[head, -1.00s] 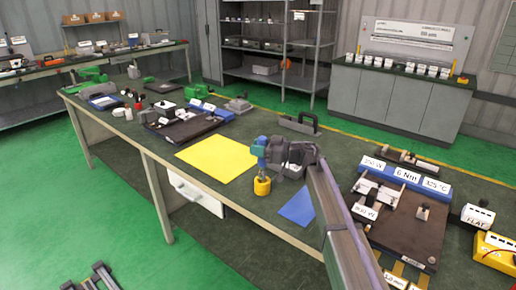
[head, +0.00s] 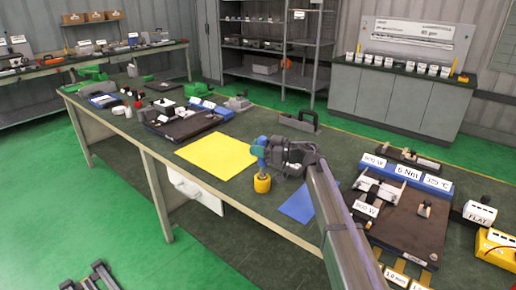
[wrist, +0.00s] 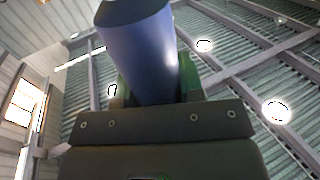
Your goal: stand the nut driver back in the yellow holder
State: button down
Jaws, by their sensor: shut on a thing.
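The nut driver has a blue handle (head: 259,151) and is roughly upright in the head view. My gripper (head: 264,153) is shut on this handle. In the wrist view the blue handle (wrist: 140,55) rises between green fingers (wrist: 187,78). The yellow holder (head: 262,184) stands on the bench directly below the handle. The lower end of the driver is at the holder's top; how deep it sits inside cannot be told. My gripper is above the holder and appears apart from it.
A yellow mat (head: 217,155) lies left of the holder and a blue mat (head: 297,205) lies to its right. A dark fixture board (head: 405,222) with labelled blocks is further right. A dark handled tool (head: 298,122) lies behind. The bench's front edge is close.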

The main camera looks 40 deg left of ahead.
jog(key=shift+f+b, duration=2.3)
jog(key=shift+f, duration=0.1)
jog(key=c, duration=0.7)
grip_release()
jog(key=shift+o, duration=0.2)
jog(key=v, duration=1.1)
jog(key=shift+s, duration=0.1)
